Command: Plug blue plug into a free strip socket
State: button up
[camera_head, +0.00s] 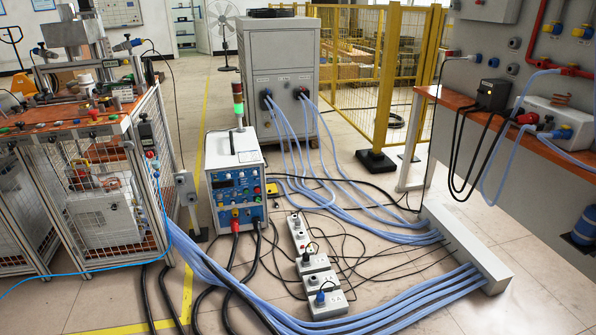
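White socket strips lie on the floor in the middle: a longer far one (296,226), a middle one (316,281) and a near one (332,308). A small blue plug (320,298) shows at the near strip, with a dark cable by it. I cannot tell whether it is seated in a socket or only resting there. A dark plug (306,257) shows at the section behind it. The sockets are too small to tell which are free. My gripper is not in view.
Blue hoses (380,312) and black cables cross the floor around the strips. A control unit (236,180) with a signal tower stands behind left, a caged workbench (95,200) far left. A white floor duct (468,250) and a wooden bench (450,98) are at right.

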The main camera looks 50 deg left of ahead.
aim_at(319, 297)
jog(key=u, duration=0.8)
jog(key=i, duration=0.75)
jog(key=u, duration=1.2)
jog(key=i, duration=0.2)
jog(key=u, duration=0.1)
